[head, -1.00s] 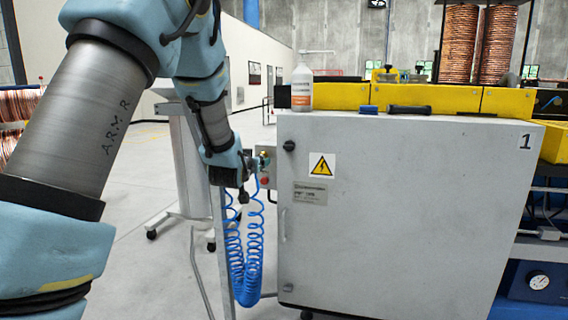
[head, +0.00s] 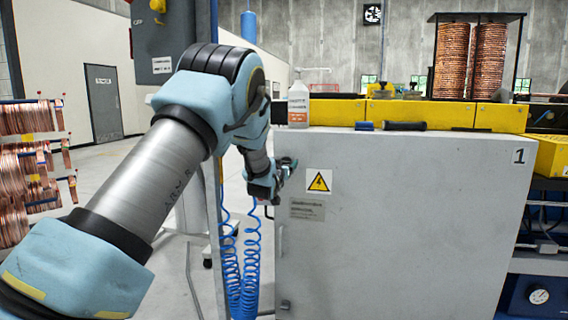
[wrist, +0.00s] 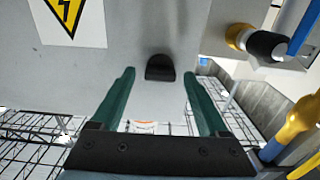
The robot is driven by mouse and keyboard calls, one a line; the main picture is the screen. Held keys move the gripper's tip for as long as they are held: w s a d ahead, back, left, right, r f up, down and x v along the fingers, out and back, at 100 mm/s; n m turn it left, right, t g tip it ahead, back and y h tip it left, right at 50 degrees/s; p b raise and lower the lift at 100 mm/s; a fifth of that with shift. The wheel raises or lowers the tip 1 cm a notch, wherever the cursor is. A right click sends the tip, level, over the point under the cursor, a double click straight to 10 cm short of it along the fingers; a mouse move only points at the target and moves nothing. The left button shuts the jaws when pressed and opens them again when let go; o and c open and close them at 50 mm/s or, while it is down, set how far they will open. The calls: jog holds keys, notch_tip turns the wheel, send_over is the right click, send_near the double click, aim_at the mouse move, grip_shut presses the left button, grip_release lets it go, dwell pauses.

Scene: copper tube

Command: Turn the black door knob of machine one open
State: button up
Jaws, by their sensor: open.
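Machine one is the grey-white cabinet (head: 400,220) marked 1, with a closed front door. Its black door knob (wrist: 160,68) shows in the wrist view, a short dark shape on the grey door. My gripper (wrist: 159,75) is open, with its two green fingers on either side of the knob in that view and gaps between. I cannot tell how deep the fingertips reach around it. In the head view my gripper (head: 288,166) is at the door's upper left corner and hides the knob.
A yellow warning sign (head: 319,181) is right of my gripper. Blue coiled hoses (head: 240,270) hang left of the cabinet. A brass and black fitting (wrist: 258,42) is near the fingers in the wrist view. A white bottle (head: 298,103) stands on top. The floor in front is partly clear.

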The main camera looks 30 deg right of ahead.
jog(key=shift+w+d, duration=0.1)
jog(key=shift+c, duration=0.3)
grip_shut()
dwell(0.4)
